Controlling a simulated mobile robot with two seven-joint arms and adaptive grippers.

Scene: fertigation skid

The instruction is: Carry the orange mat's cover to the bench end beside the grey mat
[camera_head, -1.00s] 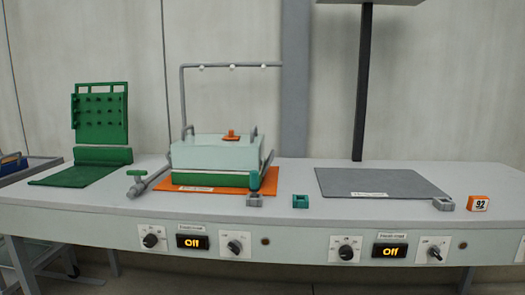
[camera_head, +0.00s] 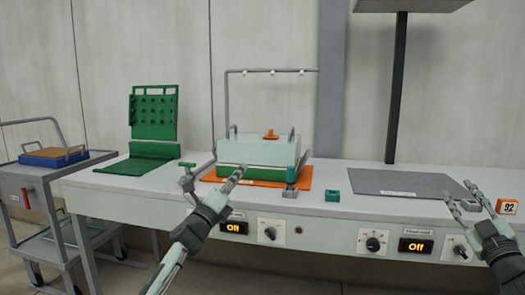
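The pale green box-shaped cover (camera_head: 262,151) has an orange knob and grey handles. It sits over a green tray edge (camera_head: 250,173) on the orange mat (camera_head: 297,180). The grey mat (camera_head: 405,184) lies flat and bare further right, and the bench end (camera_head: 505,190) is to its right. My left gripper (camera_head: 237,174) is in front of the cover's lower front side, overlapping it in the picture; I cannot tell contact or finger gap. My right gripper (camera_head: 464,196) is open and empty by the grey mat's front right corner.
An orange block marked 92 (camera_head: 507,206) stands near the bench end. A small teal block (camera_head: 332,196) sits between the mats. A green-handled valve (camera_head: 187,166) stands left of the cover. A grey pipe frame (camera_head: 227,100) rises behind it. A cart (camera_head: 30,180) stands left.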

